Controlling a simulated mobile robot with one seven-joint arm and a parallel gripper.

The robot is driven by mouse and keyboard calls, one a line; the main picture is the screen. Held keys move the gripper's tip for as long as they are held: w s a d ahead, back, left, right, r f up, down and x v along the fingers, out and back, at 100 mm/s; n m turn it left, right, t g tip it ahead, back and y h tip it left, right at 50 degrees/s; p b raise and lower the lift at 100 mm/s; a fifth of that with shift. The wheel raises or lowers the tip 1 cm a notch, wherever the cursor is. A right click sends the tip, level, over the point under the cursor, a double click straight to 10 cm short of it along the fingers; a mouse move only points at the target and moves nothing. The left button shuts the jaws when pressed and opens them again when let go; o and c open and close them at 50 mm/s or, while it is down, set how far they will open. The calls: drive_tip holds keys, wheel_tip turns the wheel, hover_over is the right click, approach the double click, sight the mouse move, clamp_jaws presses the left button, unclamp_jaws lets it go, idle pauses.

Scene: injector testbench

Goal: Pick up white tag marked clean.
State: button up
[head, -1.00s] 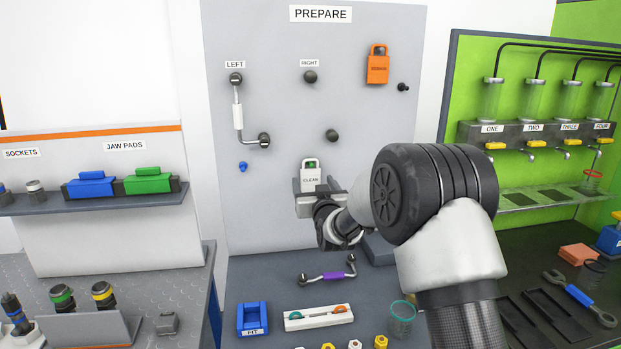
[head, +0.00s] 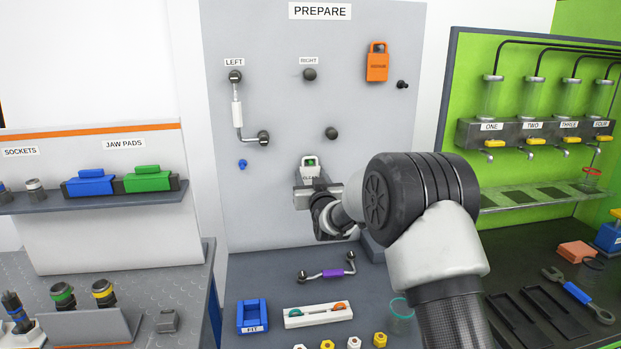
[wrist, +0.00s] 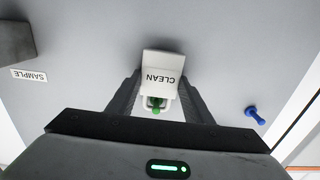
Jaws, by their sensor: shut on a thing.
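The white tag marked CLEAN (head: 309,169) is in front of the grey PREPARE panel, below the middle, with a green peg or spot in its loop. In the wrist view the tag (wrist: 161,75) sits between the two dark fingers, its lettering upside down. My gripper (wrist: 158,95) is shut on the tag. In the head view my gripper (head: 312,190) hides the lower part of the tag. I cannot tell whether the tag touches the panel.
An orange tag (head: 377,63) hangs at the panel's upper right. A white-sleeved pipe (head: 238,113) hangs under LEFT. A blue peg (head: 243,164) sticks out left of my gripper. A purple-sleeved pipe (head: 333,273) and a blue FIT block (head: 252,315) lie on the bench below.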

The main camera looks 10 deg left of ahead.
drive_tip(key=shift+r, duration=0.25)
drive_tip(key=shift+s+r, duration=0.1)
drive_tip(key=shift+s, duration=0.1)
drive_tip(key=b+v, duration=0.2)
drive_tip(key=v, duration=1.5)
drive_tip(key=shift+s+d+r, duration=0.15)
drive_tip(key=shift+s+r, duration=0.1)
drive_tip(key=shift+s, duration=0.1)
drive_tip(key=shift+r+b, duration=0.15)
drive_tip(key=shift+b, duration=0.15)
drive_tip(key=shift+b+v, duration=0.95)
drive_tip(key=shift+v, duration=1.5)
drive_tip(key=shift+r, duration=0.1)
